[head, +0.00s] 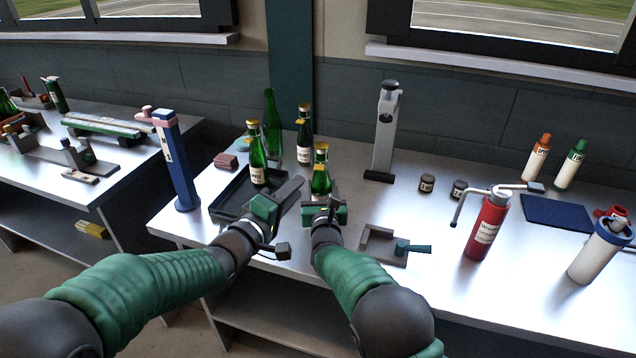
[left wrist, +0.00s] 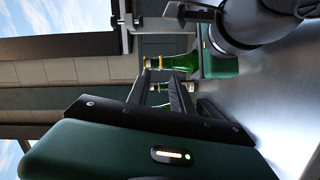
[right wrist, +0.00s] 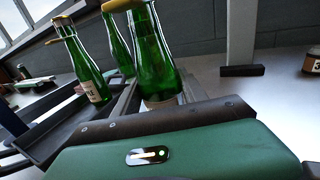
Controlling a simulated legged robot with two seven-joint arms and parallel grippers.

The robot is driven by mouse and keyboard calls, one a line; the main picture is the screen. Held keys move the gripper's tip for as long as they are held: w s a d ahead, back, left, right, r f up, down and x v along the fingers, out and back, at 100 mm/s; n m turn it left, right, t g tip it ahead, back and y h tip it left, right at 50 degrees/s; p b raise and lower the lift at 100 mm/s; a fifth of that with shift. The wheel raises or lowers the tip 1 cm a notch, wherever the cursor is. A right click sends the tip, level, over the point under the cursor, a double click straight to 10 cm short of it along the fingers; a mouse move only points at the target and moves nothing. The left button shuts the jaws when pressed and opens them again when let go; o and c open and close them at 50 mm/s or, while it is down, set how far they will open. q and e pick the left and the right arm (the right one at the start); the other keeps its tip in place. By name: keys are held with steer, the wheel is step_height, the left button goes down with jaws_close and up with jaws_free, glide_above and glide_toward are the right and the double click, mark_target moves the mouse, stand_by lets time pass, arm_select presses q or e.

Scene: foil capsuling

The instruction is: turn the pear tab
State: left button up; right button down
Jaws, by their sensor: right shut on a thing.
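I cannot make out a part that is clearly a pear tab. My right gripper (head: 324,203) is shut on a green bottle with a gold top (head: 321,172), which stands upright on the bench. In the right wrist view this bottle (right wrist: 152,50) rises between the fingers, its lower part hidden by the gripper. My left gripper (head: 292,190) is open and empty, left of that bottle, by the black tray's right side. In the left wrist view its two fingers (left wrist: 160,92) stand apart, with a gold-topped bottle (left wrist: 180,62) beyond them.
Gold-topped bottles (head: 257,160) (head: 303,135) stand in and behind the black tray (head: 222,208). A blue post (head: 178,165) stands left and a grey press (head: 385,140) behind. A grey bracket with a teal handle (head: 412,248) lies right of my right arm, before a red cylinder (head: 486,232).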

arm_select(q)
steer(key=m, duration=0.3)
steer(key=m+g+h, duration=0.5)
steer(key=m+h, duration=0.1)
steer(key=m, duration=2.9)
glide_toward(319, 167)
steer(key=x, duration=0.8)
steer(key=shift+f, duration=0.25)
steer(key=shift+w+a, duration=0.1)
steer(key=shift+a, duration=0.05)
steer(key=shift+c, duration=0.5)
